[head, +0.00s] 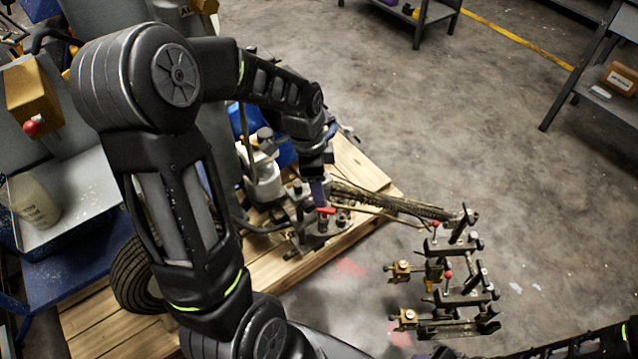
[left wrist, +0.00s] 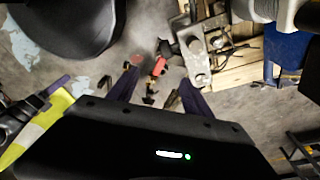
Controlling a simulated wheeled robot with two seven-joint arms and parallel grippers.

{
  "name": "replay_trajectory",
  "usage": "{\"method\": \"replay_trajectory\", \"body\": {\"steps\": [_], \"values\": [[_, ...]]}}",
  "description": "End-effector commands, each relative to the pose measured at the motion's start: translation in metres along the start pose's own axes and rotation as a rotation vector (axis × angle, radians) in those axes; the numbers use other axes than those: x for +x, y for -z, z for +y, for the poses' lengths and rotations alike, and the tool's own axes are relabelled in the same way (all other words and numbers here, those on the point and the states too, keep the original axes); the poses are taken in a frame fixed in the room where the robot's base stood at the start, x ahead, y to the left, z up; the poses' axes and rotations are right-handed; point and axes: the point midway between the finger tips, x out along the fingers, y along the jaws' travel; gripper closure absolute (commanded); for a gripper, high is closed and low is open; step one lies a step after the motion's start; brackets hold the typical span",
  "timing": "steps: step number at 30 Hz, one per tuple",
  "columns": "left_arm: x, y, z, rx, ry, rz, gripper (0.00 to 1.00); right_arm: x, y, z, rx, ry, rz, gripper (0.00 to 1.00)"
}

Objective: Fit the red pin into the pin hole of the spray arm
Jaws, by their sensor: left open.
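The red pin (head: 326,210) shows as a small red piece at the metal bracket (head: 308,232) near the base of the spray arm (head: 395,204). In the left wrist view the red pin (left wrist: 158,66) appears between my finger tips, beside a grey bracket with round holes (left wrist: 196,62). My left gripper (head: 320,193) is open and points down just above the red pin; its two purple fingers (left wrist: 157,84) are apart. I cannot tell whether the pin sits in a hole, or which hole is the pin hole. My right gripper is not in view.
The striper stands on a wooden pallet (head: 105,335) with a black tyre (head: 132,275). A nozzle frame with brass blocks and red knobs (head: 462,298) stands to the right. A blue bench (head: 60,275) is at left.

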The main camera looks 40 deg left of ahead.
Motion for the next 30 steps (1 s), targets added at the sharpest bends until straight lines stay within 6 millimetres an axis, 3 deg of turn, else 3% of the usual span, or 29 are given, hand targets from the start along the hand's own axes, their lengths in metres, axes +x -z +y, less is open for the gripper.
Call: {"method": "replay_trajectory", "body": {"steps": [7, 14, 20, 28, 30], "values": [[0.0, 0.0, 0.0, 0.0, 0.0, 0.0, 0.42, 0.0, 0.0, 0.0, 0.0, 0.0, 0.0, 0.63], [0.005, 0.014, 0.003, 0.002, -0.002, -0.013, 0.61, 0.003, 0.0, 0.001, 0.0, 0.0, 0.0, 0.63], [0.007, 0.019, 0.004, -0.335, 0.012, -0.051, 0.78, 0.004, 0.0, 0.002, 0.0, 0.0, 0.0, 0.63], [0.006, 0.017, 0.002, -1.073, 0.077, -0.093, 1.0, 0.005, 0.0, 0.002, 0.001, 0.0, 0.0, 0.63], [0.005, 0.014, 0.002, -1.242, 0.096, -0.096, 1.0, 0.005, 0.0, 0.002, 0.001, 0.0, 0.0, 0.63]]}}
